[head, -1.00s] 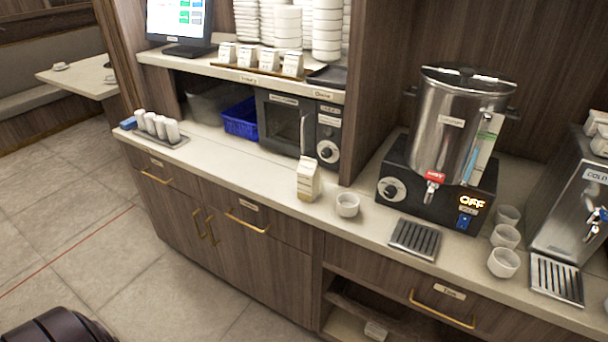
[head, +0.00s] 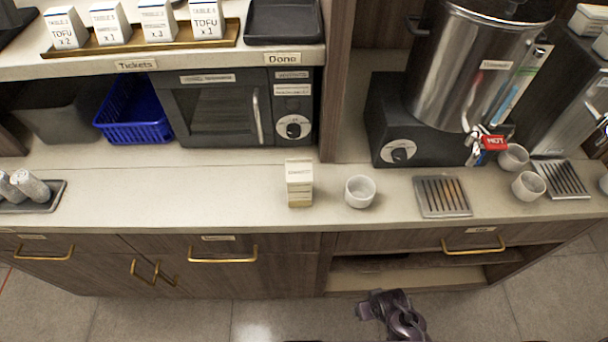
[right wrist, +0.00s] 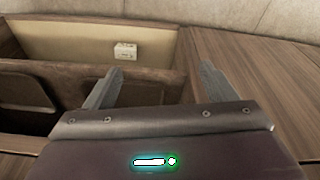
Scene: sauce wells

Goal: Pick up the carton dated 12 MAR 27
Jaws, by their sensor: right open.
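A cream-coloured carton (head: 299,183) stands upright on the counter (head: 230,185), left of a white cup. Print shows near its top, but I cannot read a date on it. My right gripper shows in the right wrist view (right wrist: 161,68), open and empty, its two fingers apart. It faces the wooden cabinet front and an open low compartment holding a small white labelled box (right wrist: 125,51). In the head view a dark part of my arm (head: 395,315) shows at the bottom, below counter height and well short of the carton. My left gripper is not in view.
A white cup (head: 360,191) stands just right of the carton, then a drip tray (head: 442,196) and a hot urn (head: 470,70). A microwave (head: 215,108) and blue basket (head: 135,112) sit behind.

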